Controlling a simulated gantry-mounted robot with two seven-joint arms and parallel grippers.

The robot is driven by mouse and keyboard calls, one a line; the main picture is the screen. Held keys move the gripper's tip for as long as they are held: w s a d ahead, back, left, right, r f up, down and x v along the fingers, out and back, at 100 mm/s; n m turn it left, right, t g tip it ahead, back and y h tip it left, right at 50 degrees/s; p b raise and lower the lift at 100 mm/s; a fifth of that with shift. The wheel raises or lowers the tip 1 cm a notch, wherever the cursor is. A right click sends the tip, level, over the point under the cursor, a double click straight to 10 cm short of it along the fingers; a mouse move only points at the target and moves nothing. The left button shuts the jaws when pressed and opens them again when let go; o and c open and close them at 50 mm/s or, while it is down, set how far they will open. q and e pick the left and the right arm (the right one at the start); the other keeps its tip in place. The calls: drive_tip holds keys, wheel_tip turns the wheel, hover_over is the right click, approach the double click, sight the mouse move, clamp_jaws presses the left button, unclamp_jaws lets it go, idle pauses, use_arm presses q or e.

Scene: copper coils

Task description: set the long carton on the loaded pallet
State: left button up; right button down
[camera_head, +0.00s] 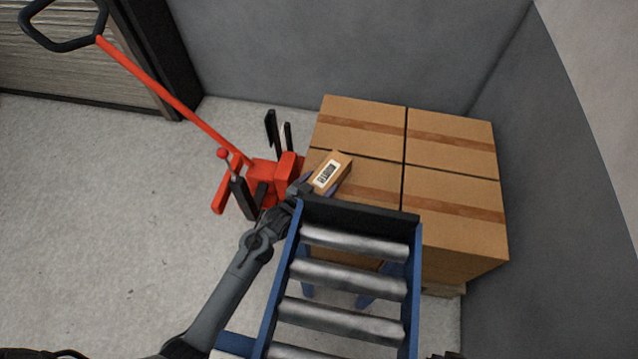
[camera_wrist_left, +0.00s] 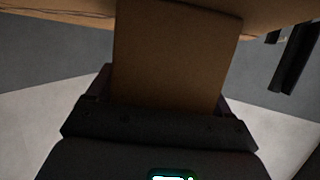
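The long carton (camera_head: 329,173), small and brown with a white barcode label, is at the near-left part of the loaded pallet's stack in the head view. My left gripper (camera_head: 322,184) is shut on it, with purplish fingers at its sides. In the left wrist view the carton (camera_wrist_left: 175,60) fills the space between the fingers. The loaded pallet carries large taped boxes (camera_head: 455,142); a bit of its wood (camera_head: 445,290) shows low at the right. Whether the carton touches the boxes under it, I cannot tell.
A blue roller conveyor (camera_head: 352,278) stands in front of the stack, close to my left arm. A red pallet jack (camera_head: 262,178) with a raised handle is left of the boxes. Grey walls (camera_head: 330,45) lie behind and right. Open floor (camera_head: 110,220) is at left.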

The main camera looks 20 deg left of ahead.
use_arm(q)
drive_tip(key=o, duration=0.3)
drive_tip(key=shift+r, duration=0.15)
drive_tip(key=shift+s+r, duration=0.15)
drive_tip(key=shift+s, duration=0.1)
drive_tip(key=p+v, duration=0.5)
drive_tip(key=v, duration=0.4)
drive_tip(key=shift+s+r, duration=0.15)
drive_tip(key=shift+s, duration=0.1)
drive_tip(key=shift+v, duration=0.95)
drive_tip(key=shift+w+a, duration=0.1)
